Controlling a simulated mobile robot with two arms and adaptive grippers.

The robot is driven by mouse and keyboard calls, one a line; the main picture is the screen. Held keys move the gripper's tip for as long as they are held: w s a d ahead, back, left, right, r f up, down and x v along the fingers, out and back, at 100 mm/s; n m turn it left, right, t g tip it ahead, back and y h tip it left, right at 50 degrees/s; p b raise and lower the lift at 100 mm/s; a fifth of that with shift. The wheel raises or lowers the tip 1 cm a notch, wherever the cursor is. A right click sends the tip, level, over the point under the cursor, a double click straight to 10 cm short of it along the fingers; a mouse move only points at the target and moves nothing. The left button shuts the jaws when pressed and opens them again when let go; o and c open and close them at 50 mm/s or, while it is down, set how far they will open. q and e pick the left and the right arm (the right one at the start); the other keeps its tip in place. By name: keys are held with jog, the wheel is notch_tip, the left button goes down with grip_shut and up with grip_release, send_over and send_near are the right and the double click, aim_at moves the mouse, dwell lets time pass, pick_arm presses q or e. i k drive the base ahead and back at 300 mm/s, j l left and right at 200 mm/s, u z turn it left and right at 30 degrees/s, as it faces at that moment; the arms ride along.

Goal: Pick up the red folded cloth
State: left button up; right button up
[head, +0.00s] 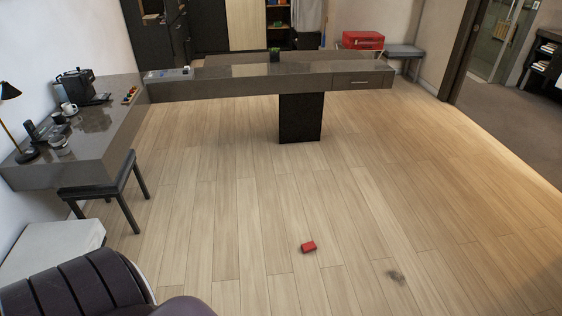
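A small red block-like item (308,247), which looks like the red folded cloth, lies on the wooden floor in the lower middle of the head view. Nothing touches it, and bare floor surrounds it. Neither of my grippers shows in the head view, so their state cannot be seen.
A dark-topped counter (240,84) crosses the back, with a desk (100,135) and stool (118,186) at left. A dark chair (75,290) fills the lower left corner. A red suitcase (363,40) sits far back. The middle floor is clear.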

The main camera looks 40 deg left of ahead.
aim_at(309, 247)
jog(key=u, duration=1.7)
jog(key=i+l+u, duration=0.25)
jog(key=l+u, duration=0.15)
jog(key=l, duration=0.2)
jog(key=i+l+u, duration=0.2)
jog(key=l+u, duration=0.2)
jog(key=l, duration=0.25)
jog(key=l+u, duration=0.4)
jog(key=l, duration=0.25)
jog(key=l+u, duration=0.4)
jog(key=l, duration=0.35)
